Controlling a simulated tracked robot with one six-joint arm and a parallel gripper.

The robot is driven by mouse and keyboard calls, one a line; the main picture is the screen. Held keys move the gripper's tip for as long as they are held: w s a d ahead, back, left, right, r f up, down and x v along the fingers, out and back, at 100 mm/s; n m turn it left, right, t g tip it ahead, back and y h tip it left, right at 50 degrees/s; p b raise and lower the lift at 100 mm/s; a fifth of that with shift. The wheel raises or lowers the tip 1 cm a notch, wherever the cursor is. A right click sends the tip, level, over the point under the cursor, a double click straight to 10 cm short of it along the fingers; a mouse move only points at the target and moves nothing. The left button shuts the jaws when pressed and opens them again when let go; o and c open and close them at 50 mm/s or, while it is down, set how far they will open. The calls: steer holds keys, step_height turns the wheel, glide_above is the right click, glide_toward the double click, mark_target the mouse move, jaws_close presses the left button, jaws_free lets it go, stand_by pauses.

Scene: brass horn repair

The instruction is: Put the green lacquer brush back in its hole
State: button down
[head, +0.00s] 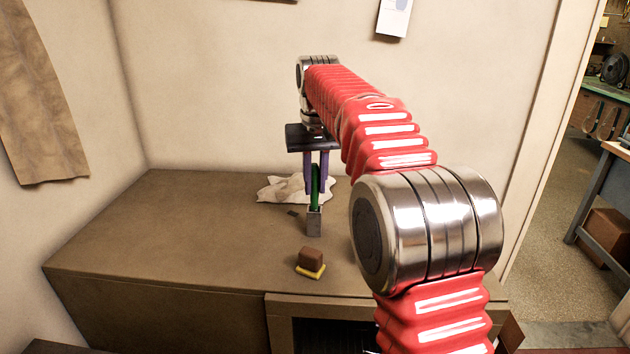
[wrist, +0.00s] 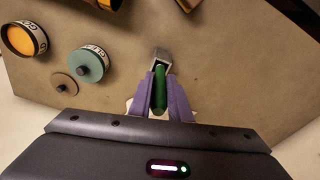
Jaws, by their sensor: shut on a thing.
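The green lacquer brush (head: 315,186) is upright between the purple fingers of my gripper (head: 316,191), which is shut on it. It also shows in the wrist view (wrist: 159,92), between the two fingers. A small grey upright block (head: 314,222) stands on the bench directly below the brush. The brush's lower end meets the top of this block in the head view; I cannot tell how far it is inside. The block also shows in the wrist view (wrist: 161,56), just beyond the fingertips. The hole itself is hidden.
A crumpled pale cloth (head: 280,189) lies behind the block. A brown block on a yellow base (head: 310,262) is in front. The wrist view shows an orange-topped tin (wrist: 24,40), a teal-topped tin (wrist: 89,64) and a small brown disc (wrist: 64,84). The bench's left side is clear.

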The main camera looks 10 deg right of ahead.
steer(key=shift+f, duration=0.8)
steer(key=c, duration=1.6)
jaws_free()
steer(key=shift+o, duration=0.2)
step_height(320, 180, up, 14)
steer(key=s, duration=0.1)
steer(key=shift+s+f, duration=0.25)
steer(key=shift+s, duration=0.1)
